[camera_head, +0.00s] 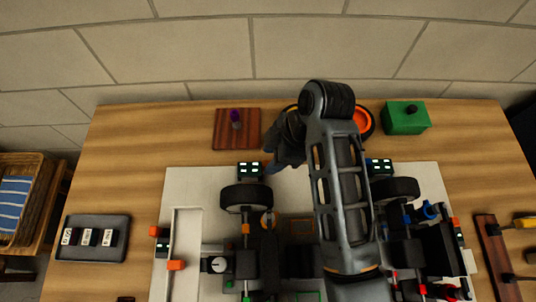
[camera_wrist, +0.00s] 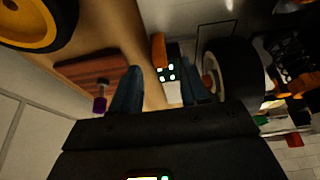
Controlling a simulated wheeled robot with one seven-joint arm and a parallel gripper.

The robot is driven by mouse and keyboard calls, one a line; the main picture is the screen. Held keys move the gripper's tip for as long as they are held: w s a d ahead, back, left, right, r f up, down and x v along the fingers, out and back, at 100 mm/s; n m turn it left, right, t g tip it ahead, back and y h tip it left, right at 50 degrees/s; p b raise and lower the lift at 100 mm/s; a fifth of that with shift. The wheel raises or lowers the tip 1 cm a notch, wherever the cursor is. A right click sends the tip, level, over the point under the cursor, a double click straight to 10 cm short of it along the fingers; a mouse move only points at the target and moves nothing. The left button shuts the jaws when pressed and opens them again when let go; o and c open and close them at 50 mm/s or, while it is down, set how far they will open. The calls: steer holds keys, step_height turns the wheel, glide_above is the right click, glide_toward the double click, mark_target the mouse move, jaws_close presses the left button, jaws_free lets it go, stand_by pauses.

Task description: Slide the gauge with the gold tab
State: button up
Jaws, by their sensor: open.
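A small dark gauge block with pale lit squares (camera_head: 250,169) sits beside the left front wheel on the pale mat. In the wrist view its lit face (camera_wrist: 168,72) shows ahead of my fingers, with an orange-gold piece (camera_wrist: 158,48) against it; I cannot tell if this is the gold tab. A similar lit block (camera_head: 379,166) stands near the right front wheel. My gripper (camera_head: 272,167) is open just right of the left block. In the wrist view its two blue-grey fingers (camera_wrist: 161,88) stand apart, a whitish piece between them in the picture. Contact cannot be told.
The racecar's left front wheel (camera_head: 246,197) is close to my gripper; it also shows in the wrist view (camera_wrist: 233,77). A wooden board with a purple-topped peg (camera_head: 225,137), a green box (camera_head: 405,119) and a black tray (camera_head: 94,253) stand around. My arm hides part of the car.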

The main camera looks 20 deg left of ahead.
mark_target(254, 170)
steer(key=shift+x, duration=1.25)
steer(key=shift+c, duration=0.4)
steer(key=shift+d, duration=0.1)
jaws_close()
